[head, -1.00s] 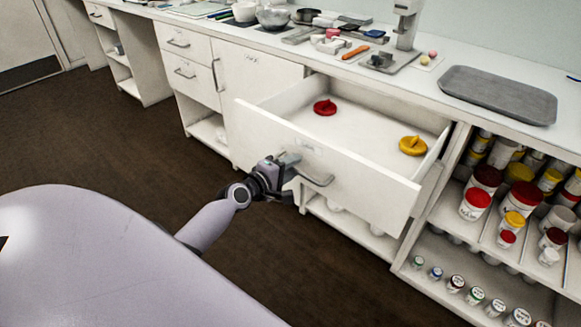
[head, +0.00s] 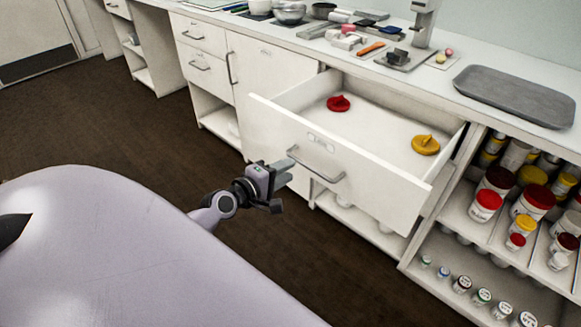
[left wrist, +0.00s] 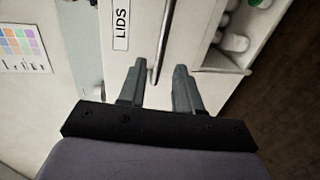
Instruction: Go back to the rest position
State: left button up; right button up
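My left gripper (head: 284,176) is in front of the open white drawer (head: 375,180), just short of its metal handle (head: 318,164). In the left wrist view the gripper (left wrist: 159,80) is open, its two grey fingers apart. The handle (left wrist: 163,45) shows as a thin bar beyond and between the fingertips, with a LIDS label (left wrist: 121,27) beside it. Nothing is held. The drawer holds a red lid (head: 338,103) and a yellow lid (head: 425,145). My right gripper is not in view.
The counter above carries a grey tray (head: 515,97), an orange-handled tool (head: 371,48) and bowls (head: 289,13). Open shelves right of the drawer hold several jars (head: 533,200). The brown floor (head: 120,130) to the left is clear.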

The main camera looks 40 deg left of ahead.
pick_arm(q)
jog(key=shift+s, duration=0.1)
dwell(0.5)
jog(key=s+d+f+m+g+p, duration=0.2)
jog(key=s+d+f+m, duration=0.2)
jog(key=s+d+m, duration=0.4)
jog(key=s+d+f+m+g+h+p, duration=0.1)
jog(key=s+d+f+m+g+p, duration=0.1)
jog(key=s+d+m, duration=0.7)
jog(key=s+f+m+g, duration=0.1)
jog(key=s+m, duration=0.1)
jog(key=shift+s+d+f+m, duration=0.15)
jog(key=shift+s+f+m, duration=0.15)
jog(key=shift+f, duration=0.1)
